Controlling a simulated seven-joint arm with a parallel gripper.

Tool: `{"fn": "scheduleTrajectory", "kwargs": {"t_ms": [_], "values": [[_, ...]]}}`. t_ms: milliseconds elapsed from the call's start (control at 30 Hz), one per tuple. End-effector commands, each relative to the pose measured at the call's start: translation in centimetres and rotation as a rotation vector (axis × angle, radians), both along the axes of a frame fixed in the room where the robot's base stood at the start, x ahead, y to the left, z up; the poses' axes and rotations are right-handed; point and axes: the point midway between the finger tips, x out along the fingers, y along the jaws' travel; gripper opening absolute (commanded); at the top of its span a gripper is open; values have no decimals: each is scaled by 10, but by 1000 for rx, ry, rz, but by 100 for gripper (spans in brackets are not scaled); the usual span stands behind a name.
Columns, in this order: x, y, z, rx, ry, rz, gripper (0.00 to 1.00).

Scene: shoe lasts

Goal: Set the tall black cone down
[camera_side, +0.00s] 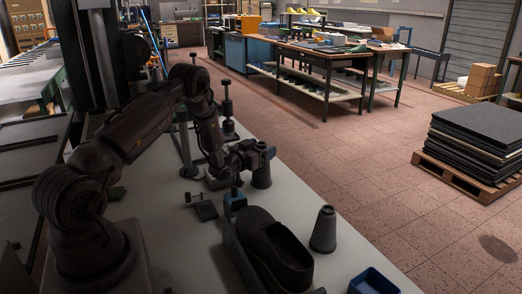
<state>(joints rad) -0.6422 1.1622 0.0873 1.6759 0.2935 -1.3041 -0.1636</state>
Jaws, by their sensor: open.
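The tall black cone (261,174) is upright near the table's right edge, and its base appears to rest on the grey table (180,225). My gripper (266,153) is open at the cone's upper end. The cone's top is partly hidden by the gripper, and I cannot tell whether the fingers touch it.
A grey cone (323,230) stands nearer the camera, right of a large dark shoe-shaped piece (276,250). A blue bin (373,282) sits at the front right. A small dark fixture (205,209) lies left of the cone.

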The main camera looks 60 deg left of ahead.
Motion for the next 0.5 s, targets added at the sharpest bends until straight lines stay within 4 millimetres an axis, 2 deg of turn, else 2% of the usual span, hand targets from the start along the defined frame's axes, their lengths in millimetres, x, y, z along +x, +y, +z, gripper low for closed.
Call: {"fn": "scheduleTrajectory", "kwargs": {"t_ms": [300, 500], "values": [[-48, -19, -1, -3, 4, 2, 76], [-64, -27, 1, 0, 6, 0, 76]]}}
